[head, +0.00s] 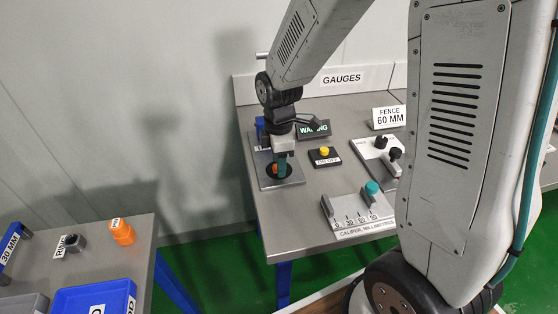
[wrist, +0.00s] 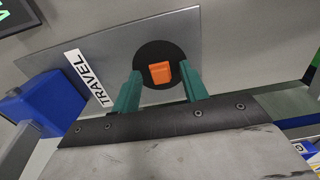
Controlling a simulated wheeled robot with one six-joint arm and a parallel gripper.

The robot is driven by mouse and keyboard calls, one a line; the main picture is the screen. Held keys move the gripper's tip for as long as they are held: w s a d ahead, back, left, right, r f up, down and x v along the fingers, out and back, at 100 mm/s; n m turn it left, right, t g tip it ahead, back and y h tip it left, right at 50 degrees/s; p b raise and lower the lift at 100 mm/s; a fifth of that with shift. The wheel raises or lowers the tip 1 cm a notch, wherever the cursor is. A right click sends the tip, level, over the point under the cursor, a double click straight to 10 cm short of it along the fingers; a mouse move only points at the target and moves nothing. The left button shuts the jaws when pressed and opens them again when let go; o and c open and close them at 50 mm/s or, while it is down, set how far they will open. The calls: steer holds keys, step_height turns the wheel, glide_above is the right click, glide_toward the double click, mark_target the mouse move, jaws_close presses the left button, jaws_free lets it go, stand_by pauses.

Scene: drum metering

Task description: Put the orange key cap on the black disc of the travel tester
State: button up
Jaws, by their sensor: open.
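The orange key cap (wrist: 161,73) sits on the black disc (wrist: 174,52) of the travel tester (wrist: 124,35). In the wrist view it lies over the lower part of the disc, near its middle. My gripper (wrist: 163,82) is open, with its teal fingers on either side of the cap and a gap visible on both sides. In the head view my gripper (head: 281,166) is low over the tester plate (head: 293,182) and partly hides the cap (head: 274,169) and the disc.
A display reading "WAITING" (head: 313,129) and a yellow button (head: 324,151) stand right of the tester. A caliper (head: 357,212) lies nearer the front edge. A separate table at left holds an orange part (head: 122,232) and a blue tray (head: 95,297).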

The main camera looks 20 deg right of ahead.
step_height(320, 180, up, 12)
steer(key=s+d+r+m, duration=0.1)
steer(key=s+r+m, duration=0.2)
steer(key=s+m, duration=0.5)
steer(key=s+d+r+m+t, duration=0.1)
steer(key=s+r+m, duration=0.3)
steer(key=s, duration=1.1)
steer(key=d+m, duration=0.1)
steer(key=m, duration=0.2)
steer(key=shift+d+m, duration=0.15)
steer(key=shift+m, duration=0.25)
steer(key=shift+r, duration=0.1)
